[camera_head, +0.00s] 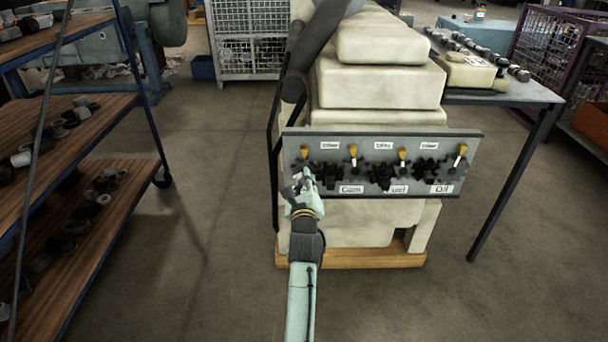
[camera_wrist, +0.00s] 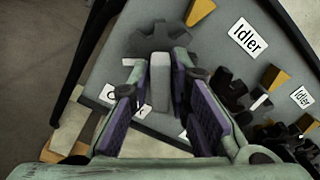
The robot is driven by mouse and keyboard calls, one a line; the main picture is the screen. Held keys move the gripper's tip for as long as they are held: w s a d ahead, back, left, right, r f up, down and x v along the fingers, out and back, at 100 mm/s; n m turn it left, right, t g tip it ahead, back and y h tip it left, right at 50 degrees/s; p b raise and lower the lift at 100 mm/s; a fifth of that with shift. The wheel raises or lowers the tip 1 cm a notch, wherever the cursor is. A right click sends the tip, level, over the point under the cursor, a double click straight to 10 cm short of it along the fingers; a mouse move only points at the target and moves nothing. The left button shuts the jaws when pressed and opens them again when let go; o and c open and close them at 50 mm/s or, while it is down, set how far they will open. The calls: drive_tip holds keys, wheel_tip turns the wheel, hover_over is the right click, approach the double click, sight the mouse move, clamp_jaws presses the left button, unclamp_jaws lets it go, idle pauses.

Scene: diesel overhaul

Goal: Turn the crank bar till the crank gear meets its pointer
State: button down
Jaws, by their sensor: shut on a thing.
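The crank gear (camera_wrist: 150,40) is a dark toothed wheel at the left end of the grey gear panel. A pale grey crank bar (camera_wrist: 160,82) stands out from it. My gripper (camera_wrist: 157,92) has its purple-padded fingers on both sides of the bar and is shut on it. A yellow pointer (camera_wrist: 200,12) lies up and right of the crank gear in the wrist view. I cannot make out a mark on the gear. In the head view my gripper (camera_head: 306,180) covers most of this gear, below the leftmost yellow pointer (camera_head: 304,152).
The panel (camera_head: 300,138) carries several more dark gears, such as the one above the Fuel label (camera_head: 382,177), with further pointers. A cream engine block (camera_head: 380,80) stands behind. A parts shelf (camera_head: 90,115) is at left, a metal table (camera_head: 520,92) at right. The front floor is clear.

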drive_tip(key=m, duration=0.3)
drive_tip(key=shift+r+m, duration=0.1)
drive_tip(key=shift+m, duration=0.3)
drive_tip(key=shift+m+b, duration=0.35)
drive_tip(key=shift+m, duration=0.05)
drive_tip(key=m, duration=0.2)
drive_tip(key=shift+m, duration=0.4)
drive_tip(key=c, duration=1.2)
unclamp_jaws()
drive_tip(key=shift+o, duration=0.2)
drive_tip(key=shift+s+b, duration=0.1)
drive_tip(key=shift+b, duration=0.2)
